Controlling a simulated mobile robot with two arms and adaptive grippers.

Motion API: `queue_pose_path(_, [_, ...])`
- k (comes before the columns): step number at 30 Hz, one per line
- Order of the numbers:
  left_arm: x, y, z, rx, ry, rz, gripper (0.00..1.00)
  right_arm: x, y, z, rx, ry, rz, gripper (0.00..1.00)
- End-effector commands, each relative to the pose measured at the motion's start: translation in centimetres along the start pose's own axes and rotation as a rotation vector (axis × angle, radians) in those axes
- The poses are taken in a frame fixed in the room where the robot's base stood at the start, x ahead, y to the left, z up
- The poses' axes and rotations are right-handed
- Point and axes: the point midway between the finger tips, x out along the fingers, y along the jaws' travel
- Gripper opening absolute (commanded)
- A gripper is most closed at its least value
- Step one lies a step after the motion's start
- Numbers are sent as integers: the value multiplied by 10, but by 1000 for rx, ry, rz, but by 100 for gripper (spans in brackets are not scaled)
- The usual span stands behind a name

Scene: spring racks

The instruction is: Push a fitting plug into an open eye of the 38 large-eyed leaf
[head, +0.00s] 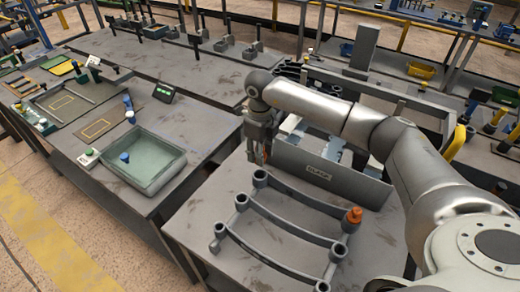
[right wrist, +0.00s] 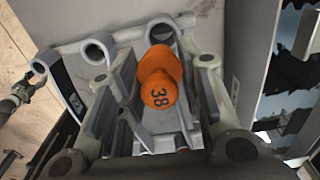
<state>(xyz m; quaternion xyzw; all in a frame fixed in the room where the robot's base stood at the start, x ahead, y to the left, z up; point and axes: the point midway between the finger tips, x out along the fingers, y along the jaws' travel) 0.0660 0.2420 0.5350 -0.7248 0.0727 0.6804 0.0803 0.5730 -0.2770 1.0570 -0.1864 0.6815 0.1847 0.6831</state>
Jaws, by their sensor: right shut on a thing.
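An orange plug marked 38 (right wrist: 160,78) is held between the fingers of my right gripper (right wrist: 163,88). In the head view, the right gripper (head: 259,154) hangs above the left far end of the leaves, with a bit of orange showing between its fingers. Three curved grey leaves (head: 285,228) lie on the near table, with ring-shaped eyes at their ends. Open eyes show at their left ends (head: 219,230) and also in the right wrist view (right wrist: 99,48). Another orange plug (head: 354,214) sits at the right end of the farthest leaf. I cannot read which leaf is the 38.
A gap separates the two tables.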

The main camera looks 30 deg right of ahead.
Motion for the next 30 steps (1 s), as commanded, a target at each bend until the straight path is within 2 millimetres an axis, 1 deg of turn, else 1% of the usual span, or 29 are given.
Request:
queue_pose_path(1, [0,0,7,1,-9,0,54,0,0,0,0,0,0,17])
queue_pose_path(2, [0,0,9,1,-12,0,54,0,0,0,0,0,0,17])
queue_pose_path(5, [2,0,7,1,-8,0,54,1,0,0,0,0,0,17])
queue_pose_path(7, [6,-1,-1,0,5,-1,54,1,0,1,0,0,0,17])
queue_pose_path(12, [14,0,-32,-2,52,-1,54,14,0,0,0,1,1,17])
queue_pose_path(15, [22,2,-37,-4,60,2,54,23,0,0,-1,1,1,17])
queue_pose_path(19, [32,4,-32,-4,52,4,54,36,0,0,-1,1,1,17])
queue_pose_path(24, [42,7,-17,-4,31,7,54,49,0,0,-1,1,1,17])
queue_pose_path(27, [44,7,-12,-4,23,7,54,52,0,0,-1,1,0,17])
queue_pose_path(30, [45,6,-11,-3,22,6,54,53,0,0,-1,1,0,17])
